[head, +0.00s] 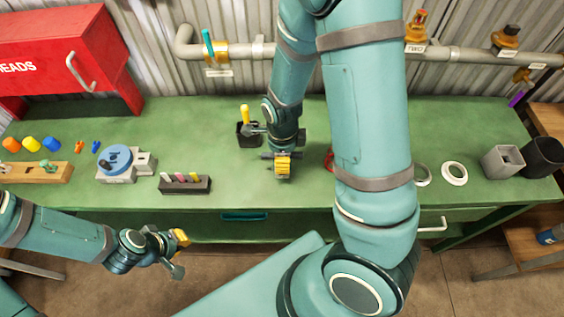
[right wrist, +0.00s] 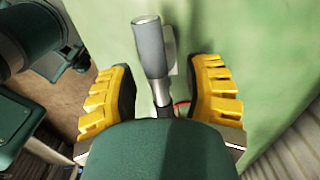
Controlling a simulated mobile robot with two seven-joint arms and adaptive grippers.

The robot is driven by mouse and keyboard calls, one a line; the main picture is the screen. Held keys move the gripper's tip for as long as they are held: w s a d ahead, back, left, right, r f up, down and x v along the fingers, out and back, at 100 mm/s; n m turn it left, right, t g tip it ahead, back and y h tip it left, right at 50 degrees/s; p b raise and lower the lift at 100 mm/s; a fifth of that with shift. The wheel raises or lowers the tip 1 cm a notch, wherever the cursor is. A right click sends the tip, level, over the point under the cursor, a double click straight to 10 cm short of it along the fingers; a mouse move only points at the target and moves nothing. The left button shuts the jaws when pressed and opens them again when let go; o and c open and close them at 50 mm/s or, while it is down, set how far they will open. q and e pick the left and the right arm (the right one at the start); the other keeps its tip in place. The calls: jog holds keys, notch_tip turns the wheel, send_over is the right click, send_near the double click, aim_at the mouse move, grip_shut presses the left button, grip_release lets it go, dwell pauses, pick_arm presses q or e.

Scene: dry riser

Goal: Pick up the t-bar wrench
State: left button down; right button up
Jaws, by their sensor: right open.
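In the right wrist view, a grey cylindrical grip (right wrist: 150,48) on a thinner shaft, apparently the t-bar wrench, lies between the fingers. Its lower part is hidden behind my own wrist housing. My right gripper (right wrist: 162,95) is open, one yellow pad on each side of the shaft, with gaps to both. In the head view my right gripper (head: 283,165) is low over the middle of the green bench and hides the wrench. My left gripper (head: 180,254) is apart from the bench, in front of its left part, with its fingers spread and nothing seen between them.
A black holder with a yellow-handled tool (head: 246,127) stands close left of my right gripper. A dark block with coloured pegs (head: 185,184) and a blue round fixture (head: 115,158) are farther left. White rings (head: 454,173) and cups (head: 502,161) stand right. Pipes run behind.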

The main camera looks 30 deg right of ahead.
jog(key=shift+f, duration=0.4)
jog(key=shift+o, duration=0.2)
grip_shut()
